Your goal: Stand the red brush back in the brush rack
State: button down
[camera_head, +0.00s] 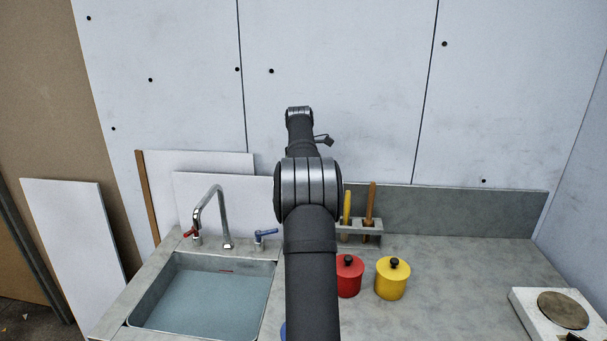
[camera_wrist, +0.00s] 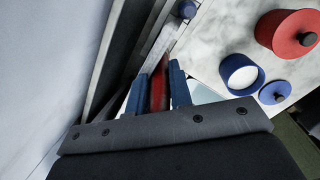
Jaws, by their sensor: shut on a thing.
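My gripper (camera_wrist: 158,88) shows in the wrist view with its two blue fingers shut on the red brush (camera_wrist: 158,94), a narrow red strip between them. The rest of the brush is hidden by the gripper or too dark to tell. In the head view my arm hides the gripper and the red brush. The grey brush rack (camera_head: 372,227) stands at the back of the counter, just right of my arm. A yellow brush (camera_head: 347,206) and a brown-handled brush (camera_head: 370,202) stand upright in it. Its left part is hidden by my arm.
A red pot (camera_head: 349,276) and a yellow pot (camera_head: 392,278) stand in front of the rack. The sink (camera_head: 205,292) with its tap (camera_head: 221,215) lies left. A hotplate (camera_head: 562,310) is far right.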

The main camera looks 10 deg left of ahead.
jog(key=shift+f, duration=3.4)
jog(key=c, duration=1.2)
grip_release()
jog(key=shift+r, duration=0.1)
notch_tip(320, 180, up, 17)
jog(key=s, duration=0.3)
jog(key=shift+a, duration=0.3)
